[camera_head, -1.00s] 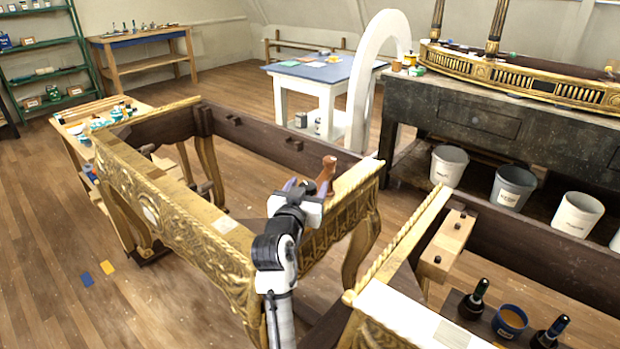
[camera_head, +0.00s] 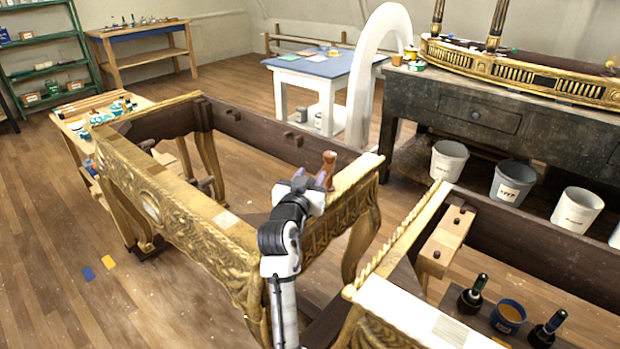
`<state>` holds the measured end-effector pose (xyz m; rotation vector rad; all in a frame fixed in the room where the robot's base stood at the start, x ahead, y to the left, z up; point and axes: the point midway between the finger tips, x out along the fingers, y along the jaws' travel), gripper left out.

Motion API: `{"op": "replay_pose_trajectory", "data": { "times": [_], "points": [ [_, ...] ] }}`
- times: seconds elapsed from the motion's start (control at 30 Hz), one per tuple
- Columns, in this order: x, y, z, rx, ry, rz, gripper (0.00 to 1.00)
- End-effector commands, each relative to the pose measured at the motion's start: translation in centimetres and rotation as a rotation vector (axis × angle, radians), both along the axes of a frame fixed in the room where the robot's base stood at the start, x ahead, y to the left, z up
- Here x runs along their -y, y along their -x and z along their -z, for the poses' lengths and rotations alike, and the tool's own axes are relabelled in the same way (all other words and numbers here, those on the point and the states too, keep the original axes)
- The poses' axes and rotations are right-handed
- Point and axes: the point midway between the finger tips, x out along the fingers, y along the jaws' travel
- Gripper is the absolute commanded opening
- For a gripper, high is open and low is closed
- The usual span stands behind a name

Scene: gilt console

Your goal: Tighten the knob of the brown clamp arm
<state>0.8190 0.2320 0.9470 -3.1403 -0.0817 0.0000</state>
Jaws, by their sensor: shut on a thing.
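The brown clamp arm (camera_head: 328,166) stands up at the corner of the near gilt console frame (camera_head: 188,220), by its gilded top rail. My gripper (camera_head: 306,183) is just left of the clamp arm, at the frame's inner corner.
A second gilt frame (camera_head: 405,232) stands close on the right, with a narrow gap between. Dark bottles (camera_head: 473,295) and an orange-filled pot (camera_head: 509,318) stand at its lower right. The floor at left is mostly open.

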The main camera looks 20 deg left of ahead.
Motion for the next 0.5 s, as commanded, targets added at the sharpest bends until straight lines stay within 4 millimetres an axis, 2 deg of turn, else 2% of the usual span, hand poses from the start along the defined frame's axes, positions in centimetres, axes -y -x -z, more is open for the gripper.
{"op": "replay_pose_trajectory", "data": {
  "times": [0.23, 0.5],
  "points": [
    [-0.02, 0.03, 0.38, 0.002, 0.0, 0.066, 0.14],
    [0.26, 0.06, 0.53, 0.003, -0.001, 0.248, 0.14]
  ]
}}
